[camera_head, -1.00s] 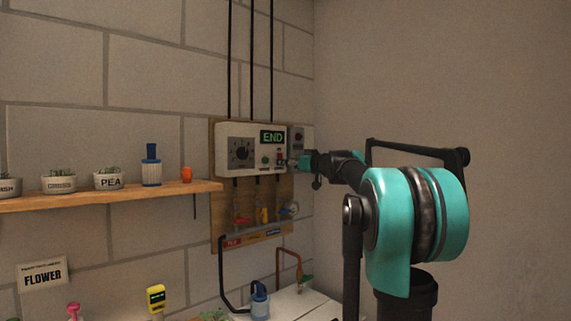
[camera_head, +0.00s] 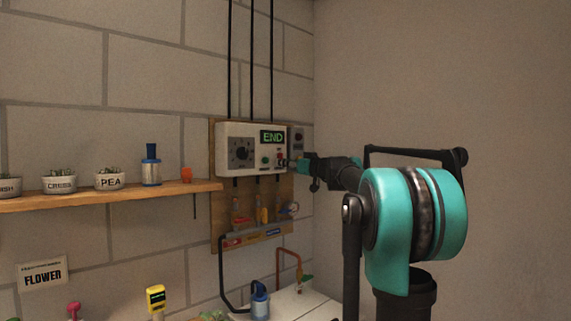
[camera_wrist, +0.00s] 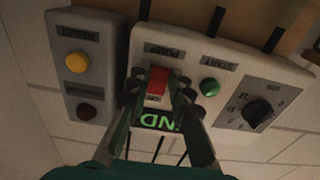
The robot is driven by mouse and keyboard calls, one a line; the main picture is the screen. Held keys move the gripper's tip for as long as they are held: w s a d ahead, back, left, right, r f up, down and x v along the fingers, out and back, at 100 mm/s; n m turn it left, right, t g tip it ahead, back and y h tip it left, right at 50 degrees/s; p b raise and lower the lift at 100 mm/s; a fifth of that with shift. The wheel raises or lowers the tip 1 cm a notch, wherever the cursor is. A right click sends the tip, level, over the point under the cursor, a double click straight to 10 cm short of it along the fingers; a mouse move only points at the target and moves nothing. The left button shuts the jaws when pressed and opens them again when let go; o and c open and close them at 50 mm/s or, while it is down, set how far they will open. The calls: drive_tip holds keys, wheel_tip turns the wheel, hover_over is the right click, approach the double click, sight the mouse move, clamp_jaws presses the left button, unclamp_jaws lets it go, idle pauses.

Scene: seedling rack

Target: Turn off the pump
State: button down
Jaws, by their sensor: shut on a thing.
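The white control box (camera_head: 225,160) hangs on a wooden board and its green display (camera_head: 272,137) reads END. In the wrist view the box is upside down. A red switch (camera_wrist: 158,81) sits beside the PUMP label (camera_wrist: 163,51). My gripper (camera_wrist: 158,92) has one finger on each side of the red switch, closed on it at the panel face. In the head view my gripper (camera_head: 291,163) is at the lower right of the box, and the switch is small there. Whether the switch is on or off cannot be told.
A green START button (camera_wrist: 209,87) and a black dial (camera_wrist: 257,112) are beside the switch. A grey RESET box (camera_wrist: 82,40) with a yellow button adjoins. Tools hang below; a wooden shelf (camera_head: 125,195) with pots is at left. The wall at right is bare.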

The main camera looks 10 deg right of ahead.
idle(0.4)
drive_tip(key=c, duration=1.4)
unclamp_jaws()
drive_tip(key=shift+o, duration=0.2)
drive_tip(key=v, duration=1.2)
drive_tip(key=shift+f, duration=0.3)
